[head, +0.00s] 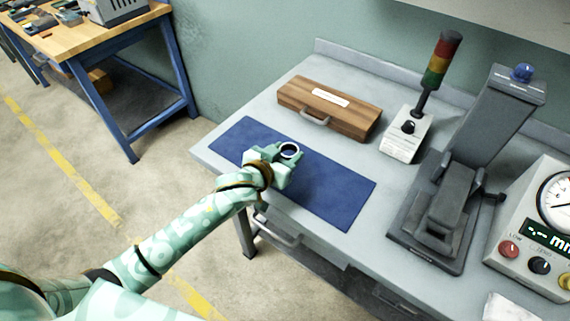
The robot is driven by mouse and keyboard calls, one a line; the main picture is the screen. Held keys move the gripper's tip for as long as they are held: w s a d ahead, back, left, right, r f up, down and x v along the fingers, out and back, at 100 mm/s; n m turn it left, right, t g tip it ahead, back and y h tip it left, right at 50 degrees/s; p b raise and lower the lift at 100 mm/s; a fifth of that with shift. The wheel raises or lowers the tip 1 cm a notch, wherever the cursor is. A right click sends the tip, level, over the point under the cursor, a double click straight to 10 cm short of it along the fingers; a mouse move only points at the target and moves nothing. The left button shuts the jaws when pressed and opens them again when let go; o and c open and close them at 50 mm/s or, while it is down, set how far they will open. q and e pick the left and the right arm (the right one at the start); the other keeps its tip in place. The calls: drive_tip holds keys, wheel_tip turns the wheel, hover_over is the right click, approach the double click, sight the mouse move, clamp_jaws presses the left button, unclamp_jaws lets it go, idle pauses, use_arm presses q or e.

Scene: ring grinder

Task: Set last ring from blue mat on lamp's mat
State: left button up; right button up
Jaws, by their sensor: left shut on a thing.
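My left gripper (284,153) is over the middle of the blue mat (338,192). It is shut on a ring (289,143), a small metal band with a bright rim and a dark opening. I cannot tell whether the ring touches the mat or hangs just above it. No other ring shows on the mat, though my gripper and wrist cover part of it. A signal lamp (439,65) with red, yellow and green bands stands on a white box with a black knob. I see no separate mat under the lamp. My right gripper is not in view.
A wooden case (345,117) lies behind the blue mat. A grey press-like stand (453,190) and a dial gauge unit (543,220) with knobs stand to the right. A strip of grey bench is clear between mat and stand. Another workbench (75,45) is at upper left.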

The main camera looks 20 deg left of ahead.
use_arm(q)
drive_tip(key=shift+w+a+f, duration=0.1)
drive_tip(key=shift+w+f, duration=0.1)
drive_tip(key=shift+f, duration=0.05)
drive_tip(key=f, duration=0.1)
drive_tip(key=f+b, duration=0.2)
drive_tip(key=shift+w+a+f, duration=0.2)
drive_tip(key=shift+w+f, duration=0.05)
drive_tip(key=shift+f, duration=0.25)
drive_tip(key=o, duration=1)
drive_tip(key=shift+o, duration=0.2)
